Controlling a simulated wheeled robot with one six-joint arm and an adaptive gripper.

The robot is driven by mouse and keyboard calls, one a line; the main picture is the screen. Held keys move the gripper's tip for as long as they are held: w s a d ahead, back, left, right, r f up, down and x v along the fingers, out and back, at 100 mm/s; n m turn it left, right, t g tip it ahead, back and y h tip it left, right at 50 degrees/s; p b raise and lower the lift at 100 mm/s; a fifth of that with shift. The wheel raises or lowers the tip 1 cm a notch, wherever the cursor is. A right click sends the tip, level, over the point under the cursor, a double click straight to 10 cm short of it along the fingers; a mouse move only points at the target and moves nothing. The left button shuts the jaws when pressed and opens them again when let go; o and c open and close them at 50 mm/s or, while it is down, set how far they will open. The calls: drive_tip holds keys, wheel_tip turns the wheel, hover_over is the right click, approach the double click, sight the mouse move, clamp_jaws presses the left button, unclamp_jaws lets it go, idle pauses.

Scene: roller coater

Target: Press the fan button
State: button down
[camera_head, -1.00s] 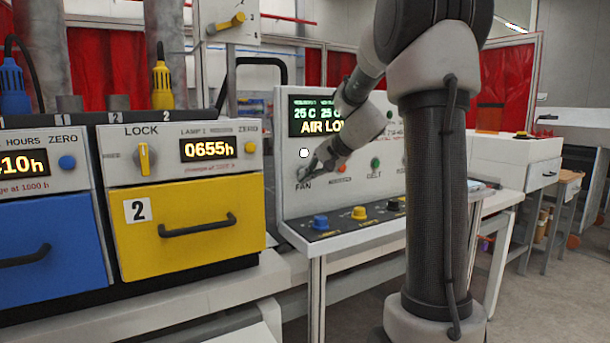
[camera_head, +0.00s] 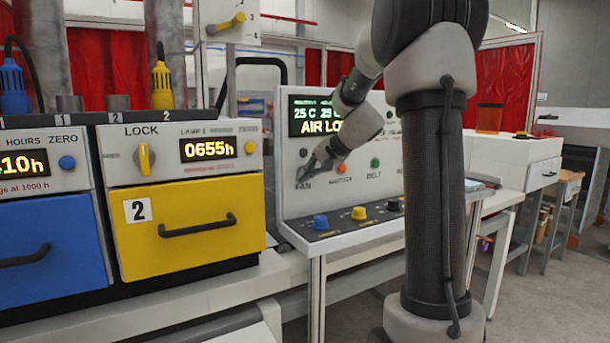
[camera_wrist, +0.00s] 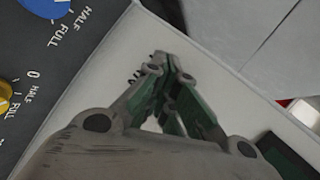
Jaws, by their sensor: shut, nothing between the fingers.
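The FAN label (camera_head: 303,185) is on the upright face of the light grey control panel (camera_head: 290,210). My gripper (camera_head: 304,176) is shut and empty, with its fingertips at the panel just above this label. In the wrist view the closed fingertips (camera_wrist: 160,58) meet beside dark lettering on the pale panel. The fan button itself is hidden by the fingers, and I cannot tell whether they touch or press it.
An orange button (camera_head: 341,168) and a green BELT button (camera_head: 375,163) sit to the right. Blue (camera_head: 320,222) and yellow (camera_head: 359,213) knobs are on the lower ledge. A display (camera_head: 316,116) is above. A yellow drawer unit (camera_head: 190,217) stands left.

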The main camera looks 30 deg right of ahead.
drive_tip(key=shift+s, duration=0.8)
drive_tip(key=shift+s, duration=0.1)
drive_tip(key=s, duration=0.5)
drive_tip(key=shift+d, duration=0.1)
idle(0.8)
drive_tip(key=s+f+n+g, duration=0.1)
drive_tip(key=s+f+g, duration=0.2)
drive_tip(key=s+f, duration=0.25)
drive_tip(key=s+a+n+h, duration=0.2)
drive_tip(key=s+a+n, duration=0.1)
drive_tip(key=s, duration=0.8)
drive_tip(key=s+a+n+g+h, duration=0.1)
drive_tip(key=s+n, duration=0.5)
drive_tip(key=s, duration=0.6)
drive_tip(key=shift+a+n+h, duration=0.3)
drive_tip(key=shift+a+h, duration=0.3)
drive_tip(key=shift+a, duration=0.55)
